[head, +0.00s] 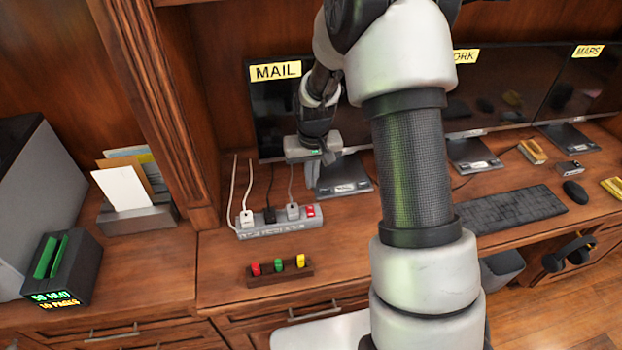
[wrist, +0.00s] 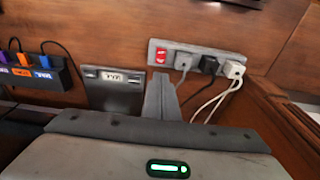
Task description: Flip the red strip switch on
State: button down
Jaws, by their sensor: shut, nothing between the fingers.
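The grey power strip (head: 272,232) lies on the wooden desk. Its red switch (head: 310,211) is at the right end, beside several plugs with cords. In the wrist view the strip (wrist: 203,48) runs across the upper middle with the red switch (wrist: 161,55) at its left end. My gripper (head: 311,187) is shut and empty, fingers pointing down, just above the switch end in the head view. In the wrist view the fingertips (wrist: 159,75) appear just below the red switch, overlapping the strip's near edge. I cannot tell whether they touch it. The switch's position is unclear.
The MAIL monitor (head: 275,105) stands behind, its dark base (head: 345,188) right beside my gripper. A wooden holder (head: 283,279) with red, green and yellow pieces sits in front. In the wrist view a black block (wrist: 42,78) with coloured plugs lies left.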

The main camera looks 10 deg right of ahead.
aim_at(310, 207)
jog(key=f, duration=0.3)
jog(key=w+f, duration=0.1)
jog(key=f, duration=0.7)
jog(key=shift+w, duration=0.3)
jog(key=shift+w+f+b, duration=0.1)
jog(key=shift+f+b, duration=0.25)
jog(key=shift+b, duration=0.05)
jog(key=shift+r, duration=0.25)
jog(key=shift+f, duration=0.1)
jog(key=shift+s, duration=0.9)
